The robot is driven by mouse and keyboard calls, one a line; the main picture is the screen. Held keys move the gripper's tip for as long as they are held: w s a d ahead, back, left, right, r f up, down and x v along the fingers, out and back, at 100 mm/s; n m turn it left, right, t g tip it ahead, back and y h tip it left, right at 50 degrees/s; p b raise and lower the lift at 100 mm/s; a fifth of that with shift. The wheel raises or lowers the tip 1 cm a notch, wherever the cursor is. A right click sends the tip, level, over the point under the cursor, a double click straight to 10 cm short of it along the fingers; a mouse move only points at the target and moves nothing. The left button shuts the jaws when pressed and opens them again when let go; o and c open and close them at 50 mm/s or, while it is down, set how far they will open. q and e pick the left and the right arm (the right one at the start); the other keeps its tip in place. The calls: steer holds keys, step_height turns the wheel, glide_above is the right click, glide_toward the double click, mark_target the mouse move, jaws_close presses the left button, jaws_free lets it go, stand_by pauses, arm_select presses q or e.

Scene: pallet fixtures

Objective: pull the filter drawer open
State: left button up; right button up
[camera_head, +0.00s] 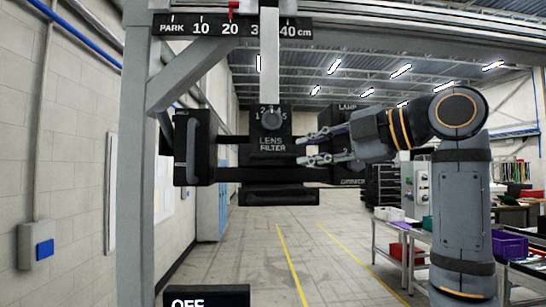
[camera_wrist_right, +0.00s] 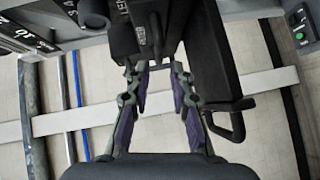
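The black lens-and-filter unit (camera_head: 278,160) hangs from the overhead beam, with a numbered knob (camera_head: 271,118) above its "LENS FILTER" label. A black drawer front with a bar handle (camera_head: 278,195) sits at the unit's bottom. In the right wrist view the protruding bar handle (camera_wrist_right: 236,122) shows right of my fingers. My right gripper (camera_head: 302,149) is open and empty, at the label's right side and above the drawer handle. It also shows in the right wrist view (camera_wrist_right: 155,68) with its fingers apart. I cannot tell whether the fingertips touch the unit. My left gripper is not in view.
A centimetre scale (camera_head: 233,26) runs along the beam, and a grey post (camera_head: 137,170) stands at the left. A black box with a handle (camera_head: 193,147) is at the unit's left. An "OFF" panel (camera_head: 205,296) is below. The floor (camera_head: 290,260) behind is open.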

mark_target(280, 156)
steer(key=p+x, duration=0.2)
steer(key=x, duration=0.2)
steer(key=shift+a+r+p, duration=0.3)
steer(key=shift+a+p, duration=0.1)
steer(key=shift+a, duration=0.05)
steer(key=x, duration=0.2)
steer(key=p+x, duration=0.1)
steer(key=x, duration=0.1)
steer(key=shift+w+f, duration=0.15)
steer(key=shift+f, duration=0.1)
steer(key=shift+d, duration=0.2)
jaws_close()
steer(key=shift+s, duration=0.25)
